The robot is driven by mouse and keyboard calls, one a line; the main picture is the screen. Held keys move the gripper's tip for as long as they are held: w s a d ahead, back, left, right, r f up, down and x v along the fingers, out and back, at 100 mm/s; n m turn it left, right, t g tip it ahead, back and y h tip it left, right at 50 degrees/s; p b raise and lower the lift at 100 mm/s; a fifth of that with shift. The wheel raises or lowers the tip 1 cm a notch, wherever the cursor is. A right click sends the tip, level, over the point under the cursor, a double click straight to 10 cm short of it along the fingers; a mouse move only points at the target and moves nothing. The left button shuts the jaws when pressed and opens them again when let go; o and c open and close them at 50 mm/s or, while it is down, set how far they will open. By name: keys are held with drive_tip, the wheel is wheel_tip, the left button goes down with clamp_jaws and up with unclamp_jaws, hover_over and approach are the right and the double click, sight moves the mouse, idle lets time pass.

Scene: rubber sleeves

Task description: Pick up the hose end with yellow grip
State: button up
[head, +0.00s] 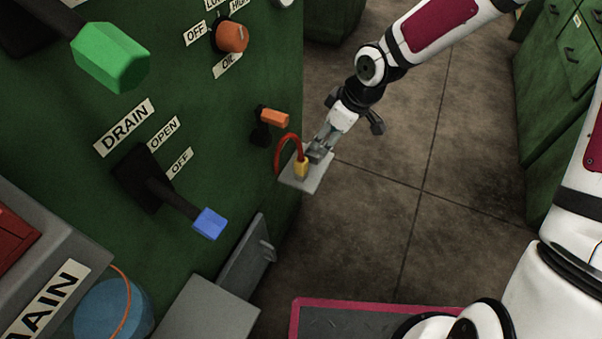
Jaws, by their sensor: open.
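The yellow grip (301,167) of the hose end stands on a small grey shelf plate (312,184) at the side of the green machine. A red hose (279,148) arcs up from the grip and bends down to its left. My gripper (314,154) is open at the right of the yellow grip, its fingers pointing down-left toward it. The fingertips are very close to the grip. I cannot tell from this one view whether they touch it or reach around it.
The green machine (215,115) fills the left. An orange-handled lever (273,117) juts out just above the hose, and a blue-handled drain lever (210,223) is lower left. A grey door panel (242,265) stands below the shelf. Open floor (420,170) lies right of the shelf.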

sight(304, 161)
drive_tip(key=shift+y, duration=0.4)
drive_tip(key=b+x, duration=0.1)
drive_tip(key=x, duration=0.2)
drive_tip(key=b+x, duration=0.2)
drive_tip(key=x, duration=0.2)
drive_tip(key=b+x, duration=0.1)
drive_tip(key=x, duration=0.2)
drive_tip(key=shift+s+a+f, duration=0.25)
drive_tip(key=shift+a+f, duration=0.05)
drive_tip(key=shift+a, duration=0.15)
drive_tip(key=shift+a+b+x, duration=0.2)
drive_tip(key=shift+b+x, duration=1.65)
drive_tip(key=shift+x, duration=0.85)
drive_tip(key=shift+r, duration=0.1)
clamp_jaws()
